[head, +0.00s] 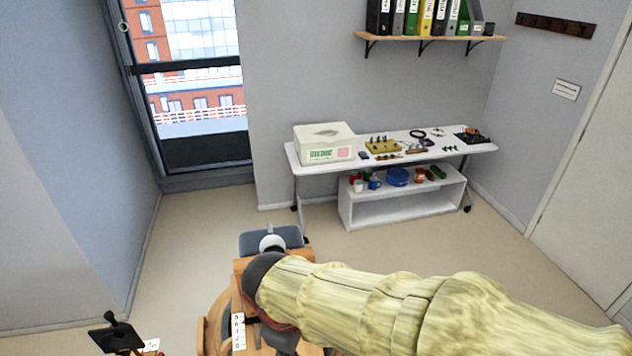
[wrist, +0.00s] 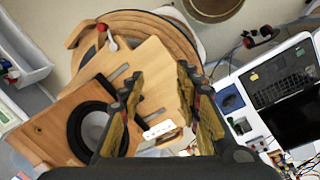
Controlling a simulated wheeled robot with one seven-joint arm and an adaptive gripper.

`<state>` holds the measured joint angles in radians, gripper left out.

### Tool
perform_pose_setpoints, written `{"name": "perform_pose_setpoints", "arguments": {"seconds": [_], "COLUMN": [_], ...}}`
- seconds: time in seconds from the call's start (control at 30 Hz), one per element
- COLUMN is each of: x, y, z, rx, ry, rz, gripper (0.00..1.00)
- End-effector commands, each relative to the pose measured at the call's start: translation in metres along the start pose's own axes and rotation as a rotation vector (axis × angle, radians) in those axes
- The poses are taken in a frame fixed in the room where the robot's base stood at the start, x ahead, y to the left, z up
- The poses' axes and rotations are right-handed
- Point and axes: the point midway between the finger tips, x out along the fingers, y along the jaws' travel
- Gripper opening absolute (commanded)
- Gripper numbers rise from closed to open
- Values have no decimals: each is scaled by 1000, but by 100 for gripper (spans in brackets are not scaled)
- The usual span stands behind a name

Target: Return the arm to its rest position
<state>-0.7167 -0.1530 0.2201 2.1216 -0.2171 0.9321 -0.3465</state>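My arm (head: 400,305), in a pale yellow-green cover, stretches across the lower right of the head view. It runs from a dark rounded joint near the bottom middle to the right edge. My gripper is not seen in the head view. In the wrist view my gripper (wrist: 160,76) has its two dark and yellowish fingers spread apart, with nothing visible between them. Behind the fingers are wooden surfaces, a dark ring and a white strip; I cannot tell how far the fingers are from them.
A white table (head: 430,150) with a white box (head: 325,143) and small items stands at the back wall, a low shelf unit (head: 400,210) beneath it. In the wrist view a laptop (wrist: 282,85) and cluttered small parts lie at the right. Floor (head: 200,235) is clear at middle left.

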Motion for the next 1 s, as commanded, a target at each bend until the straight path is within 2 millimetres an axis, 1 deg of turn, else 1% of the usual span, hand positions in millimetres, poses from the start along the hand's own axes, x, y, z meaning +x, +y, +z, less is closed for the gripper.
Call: {"name": "perform_pose_setpoints", "arguments": {"seconds": [0.03, 0.2, 0.3, 0.4, 0.6, 0.7, 0.8, 1.0], "x": [14, 34, 48, 63, 88, 92, 95, 98], "y": [2, 4, 3, 2, 2, 6, 9, 12], "z": [20, 78, 109, 138, 188, 206, 218, 225], "rx": [131, 539, 728, 878, 1074, 1139, 1180, 1207], "ry": [28, 120, 176, 231, 329, 363, 378, 375], "rz": [-9, -37, -41, -32, 36, 81, 107, 117], "gripper": [33, 33, 33, 33, 33, 33, 33, 33]}}
